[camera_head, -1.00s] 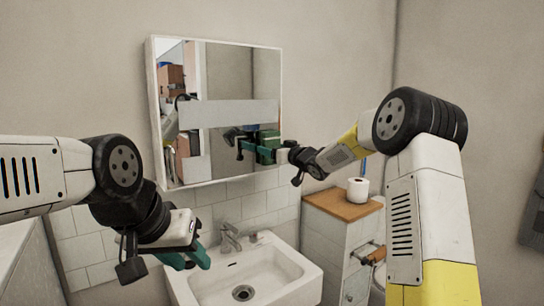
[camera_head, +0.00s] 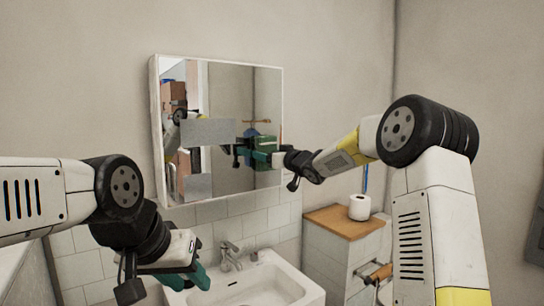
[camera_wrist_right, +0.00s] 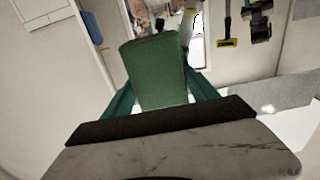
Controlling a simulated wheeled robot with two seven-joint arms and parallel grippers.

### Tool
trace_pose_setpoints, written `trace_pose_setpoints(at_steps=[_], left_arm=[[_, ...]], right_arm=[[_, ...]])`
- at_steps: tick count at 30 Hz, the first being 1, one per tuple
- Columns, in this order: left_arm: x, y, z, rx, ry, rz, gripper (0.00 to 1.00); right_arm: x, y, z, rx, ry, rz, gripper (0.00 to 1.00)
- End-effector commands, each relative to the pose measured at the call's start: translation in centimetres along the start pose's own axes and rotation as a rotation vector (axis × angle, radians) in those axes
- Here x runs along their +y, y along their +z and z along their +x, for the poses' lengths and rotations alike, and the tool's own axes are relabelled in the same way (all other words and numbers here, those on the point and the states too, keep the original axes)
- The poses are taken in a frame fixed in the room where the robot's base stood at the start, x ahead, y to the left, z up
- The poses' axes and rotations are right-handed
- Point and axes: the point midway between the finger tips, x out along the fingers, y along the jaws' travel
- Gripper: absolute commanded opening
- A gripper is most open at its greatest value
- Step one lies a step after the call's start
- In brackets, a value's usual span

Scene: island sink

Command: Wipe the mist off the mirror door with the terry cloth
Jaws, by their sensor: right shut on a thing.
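The mirror door (camera_head: 222,85) hangs on the wall above the sink. A grey mist patch (camera_head: 208,131) lies across its left middle, and a smaller one (camera_head: 197,187) is at the lower left. My right gripper (camera_head: 272,157) is at the mirror's right side. In the right wrist view, it is shut on the green terry cloth (camera_wrist_right: 157,72), held between its teal fingers close to the glass. A grey patch (camera_wrist_right: 272,93) shows right of the cloth there. Exact contact with the glass is hard to tell. My left gripper (camera_head: 188,274) hangs open and empty, left of the sink.
The white sink (camera_head: 245,287) with a tap (camera_head: 230,252) is below the mirror. A cabinet with a wooden top (camera_head: 343,222) carries a toilet roll (camera_head: 359,207) at the right. Wall space around the mirror is clear. The mirror reflects my arms and the room.

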Motion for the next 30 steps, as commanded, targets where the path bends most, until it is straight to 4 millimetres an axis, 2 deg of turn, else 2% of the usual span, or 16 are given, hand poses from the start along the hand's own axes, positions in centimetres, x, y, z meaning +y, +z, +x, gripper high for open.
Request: trace_pose_setpoints(at_steps=[4,11,22,30], left_arm=[[0.0,0.0,0.0,0.000,0.000,0.000,0.36],[0.0,0.0,0.0,0.000,0.000,0.000,0.36],[0.0,0.0,0.0,0.000,0.000,0.000,0.36],[0.0,0.0,0.0,0.000,0.000,0.000,0.36]], right_arm=[[-1.2,0.0,-0.1,0.000,-0.001,-0.001,0.35],[-1.9,0.0,-0.1,-0.001,0.000,-0.001,0.35],[-4.9,0.0,0.1,-0.001,0.000,-0.001,0.35],[-5.9,0.0,0.2,0.000,-0.001,0.000,0.35]])
